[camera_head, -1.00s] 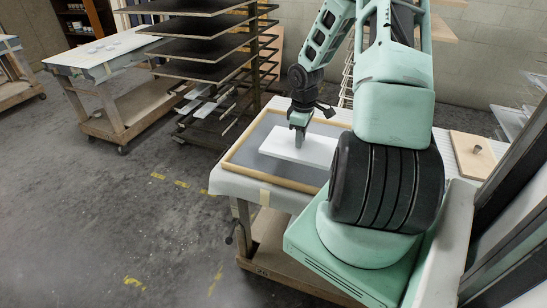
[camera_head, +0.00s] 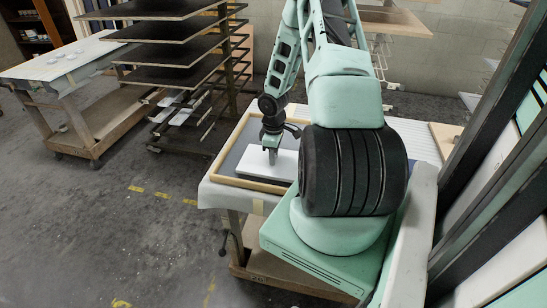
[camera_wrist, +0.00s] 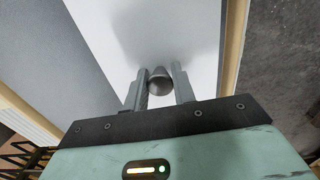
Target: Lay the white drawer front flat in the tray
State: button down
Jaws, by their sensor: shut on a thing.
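The white drawer front (camera_head: 262,163) is a flat white panel, roughly level, within the outline of the tray in the head view. In the wrist view the panel (camera_wrist: 125,40) shows a grey round knob (camera_wrist: 159,82). My gripper (camera_head: 272,158) is over the panel from above, and its two fingers (camera_wrist: 159,88) are shut on the knob. The tray has a wooden rim (camera_head: 240,184) and a grey floor (camera_wrist: 50,60). One long edge of the panel runs close along the rim at right in the wrist view. I cannot tell whether the panel touches the tray floor.
The tray sits on a padded cart (camera_head: 212,196). A rack of dark shelves (camera_head: 175,75) stands behind left, beside another white-topped cart (camera_head: 60,62). Concrete floor at left is open.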

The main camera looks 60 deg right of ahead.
jog(key=shift+f, duration=0.8)
jog(key=shift+f, duration=0.2)
jog(key=c, duration=1.1)
grip_release()
jog(key=shift+c, duration=0.2)
jog(key=shift+r, duration=0.1)
notch_tip(320, 180, up, 9)
jog(key=p, duration=0.8)
jog(key=shift+w, duration=0.1)
